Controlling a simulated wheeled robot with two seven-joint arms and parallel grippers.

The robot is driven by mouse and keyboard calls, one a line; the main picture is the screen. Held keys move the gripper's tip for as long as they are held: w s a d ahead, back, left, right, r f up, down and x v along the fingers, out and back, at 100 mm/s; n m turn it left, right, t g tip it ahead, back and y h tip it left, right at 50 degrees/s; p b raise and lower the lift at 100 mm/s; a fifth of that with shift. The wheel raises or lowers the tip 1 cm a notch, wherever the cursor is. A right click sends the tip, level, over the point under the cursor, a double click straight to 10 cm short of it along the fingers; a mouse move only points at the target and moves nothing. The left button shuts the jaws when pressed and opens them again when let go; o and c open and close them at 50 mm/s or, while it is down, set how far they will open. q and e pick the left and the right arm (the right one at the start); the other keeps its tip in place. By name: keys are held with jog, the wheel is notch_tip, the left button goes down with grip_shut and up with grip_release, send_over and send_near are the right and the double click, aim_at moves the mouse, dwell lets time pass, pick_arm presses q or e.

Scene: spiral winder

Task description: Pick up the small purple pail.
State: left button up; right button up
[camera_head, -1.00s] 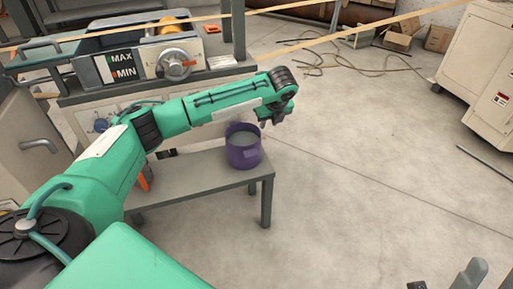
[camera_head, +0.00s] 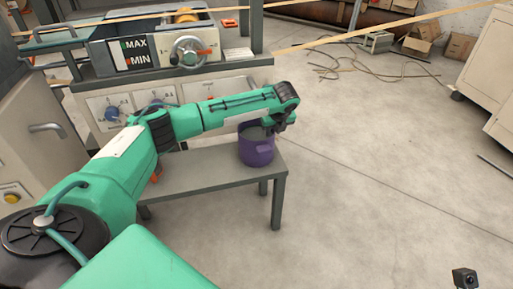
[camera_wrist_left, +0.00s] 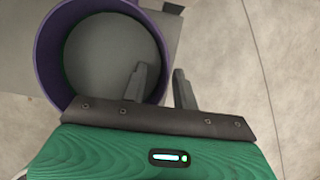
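The small purple pail (camera_head: 257,151) stands upright on the right end of a low grey bench (camera_head: 205,170). In the left wrist view its open rim (camera_wrist_left: 160,45) fills the upper left, and the inside looks grey. My left gripper (camera_head: 278,127) is above the pail's right side in the head view. In the left wrist view the left gripper (camera_wrist_left: 162,82) is open: one finger shows over the pail's inside and the other outside the rim, with the pail's wall between them. The fingers do not visibly press on the wall. My right gripper is not in view.
A machine with a handwheel (camera_head: 190,52) and a MAX/MIN label stands behind the bench. A beige cabinet (camera_head: 492,65) and cardboard boxes (camera_head: 421,42) are at the upper right. The floor right of the bench is clear.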

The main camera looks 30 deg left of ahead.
pick_arm(q)
jog(key=shift+b+x, duration=0.3)
jog(key=shift+x, duration=0.9)
grip_shut()
dwell(0.4)
jog(key=shift+r, duration=0.15)
